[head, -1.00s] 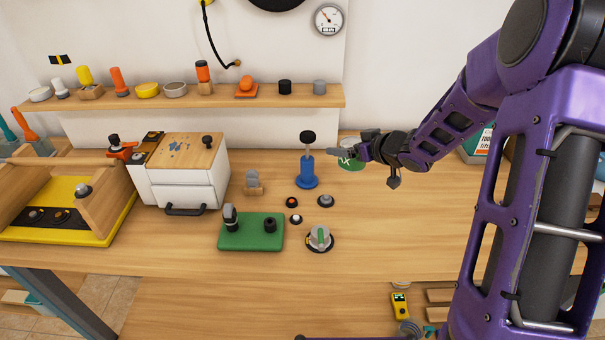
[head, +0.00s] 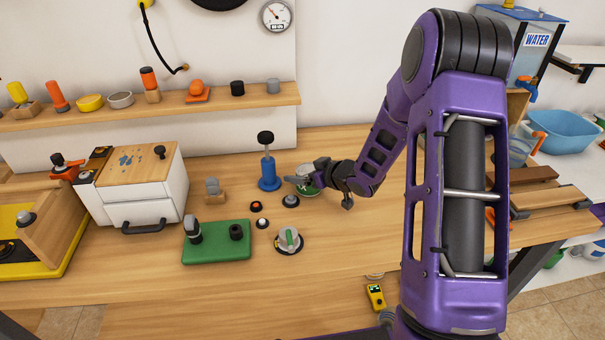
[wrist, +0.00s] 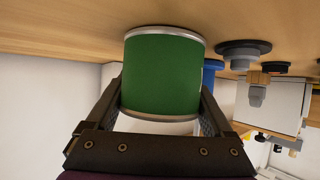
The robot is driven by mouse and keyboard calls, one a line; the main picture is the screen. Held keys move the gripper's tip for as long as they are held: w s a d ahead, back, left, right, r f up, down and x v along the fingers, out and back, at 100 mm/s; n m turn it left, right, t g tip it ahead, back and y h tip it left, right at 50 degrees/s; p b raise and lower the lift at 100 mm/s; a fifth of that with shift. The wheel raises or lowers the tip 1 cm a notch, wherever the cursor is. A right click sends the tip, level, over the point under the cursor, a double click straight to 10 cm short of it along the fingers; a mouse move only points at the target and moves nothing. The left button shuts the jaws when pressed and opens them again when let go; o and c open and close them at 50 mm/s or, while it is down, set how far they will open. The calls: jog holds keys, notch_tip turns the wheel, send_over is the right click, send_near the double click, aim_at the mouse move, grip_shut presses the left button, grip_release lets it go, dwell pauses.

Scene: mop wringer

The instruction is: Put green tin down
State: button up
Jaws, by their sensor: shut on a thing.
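The green tin (wrist: 162,75) has silver rims and fills the space between my fingers in the wrist view. My gripper (wrist: 160,105) is shut on it, with one finger on each side. In the head view the tin (head: 309,191) shows only in part behind my gripper (head: 303,180), just right of the blue stand. The wooden table (head: 345,230) lies under it, and it shows along the top of the wrist view. The tin's rim is at or very close to the tabletop; I cannot tell whether it touches.
The blue stand with a black knob (head: 268,176) is close on the left. A green block (head: 216,243) stands further left. The table to the right front is clear.

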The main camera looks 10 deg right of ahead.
jog(key=shift+r, duration=0.1)
jog(key=o, duration=1.1)
jog(key=shift+f, duration=0.25)
jog(key=shift+o, duration=1.1)
jog(key=shift+r, duration=0.15)
